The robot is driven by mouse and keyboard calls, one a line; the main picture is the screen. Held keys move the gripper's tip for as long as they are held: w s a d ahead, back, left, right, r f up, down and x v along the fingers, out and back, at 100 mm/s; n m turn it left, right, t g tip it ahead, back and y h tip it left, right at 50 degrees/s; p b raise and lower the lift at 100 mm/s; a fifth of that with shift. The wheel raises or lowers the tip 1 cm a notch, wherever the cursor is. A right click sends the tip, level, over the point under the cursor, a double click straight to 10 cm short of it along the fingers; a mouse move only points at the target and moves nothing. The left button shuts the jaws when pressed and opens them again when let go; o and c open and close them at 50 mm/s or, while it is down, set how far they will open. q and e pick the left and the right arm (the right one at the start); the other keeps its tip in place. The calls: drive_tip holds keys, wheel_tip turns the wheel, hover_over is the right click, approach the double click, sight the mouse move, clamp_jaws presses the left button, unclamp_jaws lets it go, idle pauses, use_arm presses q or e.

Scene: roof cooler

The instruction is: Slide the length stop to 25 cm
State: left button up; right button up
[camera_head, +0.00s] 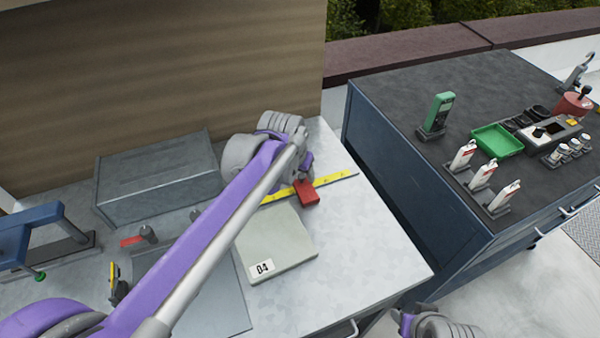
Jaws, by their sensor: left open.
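The red length stop (307,194) sits on the yellow ruler (335,179), which runs across the grey metal worktop. The ruler's left part is hidden behind my left arm, and its marks are too small to read. My left gripper (304,167) is just behind and above the stop, close to it. The fingers are dark and partly covered by the wrist; they are open. I cannot tell whether they touch the stop. Only a purple and grey piece of my right arm shows at the bottom edge; its gripper is out of frame.
A light plate labelled 04 (277,250) lies in front of the ruler. A grey metal box (158,176) stands behind left, and a blue-handled tool (30,232) at far left. A dark-topped cabinet (470,110) with a green tray (497,140) stands right, across a gap.

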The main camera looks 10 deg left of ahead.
use_arm(q)
clamp_jaws()
idle(1.4)
